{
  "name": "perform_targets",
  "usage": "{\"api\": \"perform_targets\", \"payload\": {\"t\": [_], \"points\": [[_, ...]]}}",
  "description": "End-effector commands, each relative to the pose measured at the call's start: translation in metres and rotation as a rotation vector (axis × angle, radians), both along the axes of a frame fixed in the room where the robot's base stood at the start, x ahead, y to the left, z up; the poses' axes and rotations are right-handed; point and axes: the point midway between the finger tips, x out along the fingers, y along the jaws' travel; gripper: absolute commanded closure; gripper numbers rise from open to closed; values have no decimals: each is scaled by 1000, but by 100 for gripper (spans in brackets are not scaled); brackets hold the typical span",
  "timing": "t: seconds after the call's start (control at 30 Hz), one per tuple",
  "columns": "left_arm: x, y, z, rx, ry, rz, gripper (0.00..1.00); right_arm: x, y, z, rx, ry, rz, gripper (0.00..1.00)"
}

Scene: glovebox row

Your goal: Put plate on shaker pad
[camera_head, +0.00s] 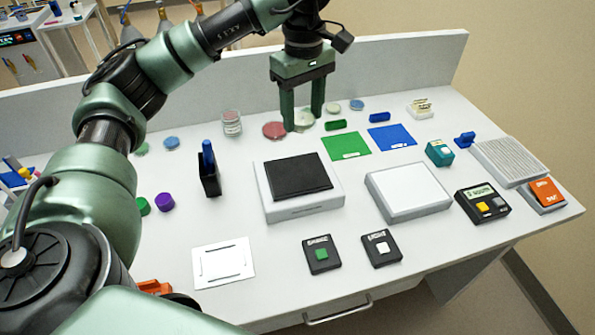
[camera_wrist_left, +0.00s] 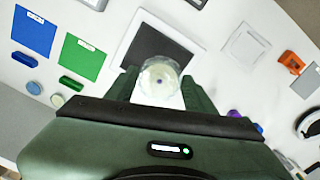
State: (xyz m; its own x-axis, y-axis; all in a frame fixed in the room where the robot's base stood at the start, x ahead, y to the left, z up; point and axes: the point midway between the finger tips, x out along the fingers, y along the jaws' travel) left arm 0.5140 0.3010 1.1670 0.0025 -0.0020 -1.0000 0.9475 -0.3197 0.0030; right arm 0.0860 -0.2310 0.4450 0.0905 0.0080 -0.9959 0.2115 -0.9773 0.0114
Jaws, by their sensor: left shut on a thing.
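The plate is a round, clear, pale dish (camera_head: 304,119). It also shows in the left wrist view (camera_wrist_left: 160,78), with a small dark spot at its middle. My left gripper (camera_head: 302,121) is shut on it, with one finger on each side, at the back of the bench. The shaker pad is a black square (camera_head: 298,176) on a white box at the middle of the bench. It shows beyond the plate in the left wrist view (camera_wrist_left: 158,47). The pad is bare, and the plate is apart from it. My right gripper is not in view.
A red dish (camera_head: 274,130) lies left of the held plate. Green (camera_head: 346,145) and blue (camera_head: 391,136) mats lie to its right. A black holder with a blue item (camera_head: 209,170) stands left of the shaker. A white-topped device (camera_head: 407,190) stands to its right.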

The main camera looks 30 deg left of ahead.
Motion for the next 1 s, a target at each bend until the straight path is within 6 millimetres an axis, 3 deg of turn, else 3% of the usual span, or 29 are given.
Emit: {"api": "perform_targets", "payload": {"t": [0.1,0.27,0.37,0.63,0.83,1.0], "points": [[9,13,21,-1,-3,145,86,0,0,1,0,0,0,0],[13,22,27,0,1,240,86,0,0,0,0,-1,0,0],[13,22,12,1,5,250,86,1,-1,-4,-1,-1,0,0],[12,22,-56,1,7,248,86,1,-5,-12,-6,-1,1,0],[12,23,-100,2,6,249,86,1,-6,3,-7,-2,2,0],[13,23,-121,1,2,247,86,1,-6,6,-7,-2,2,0]]}}
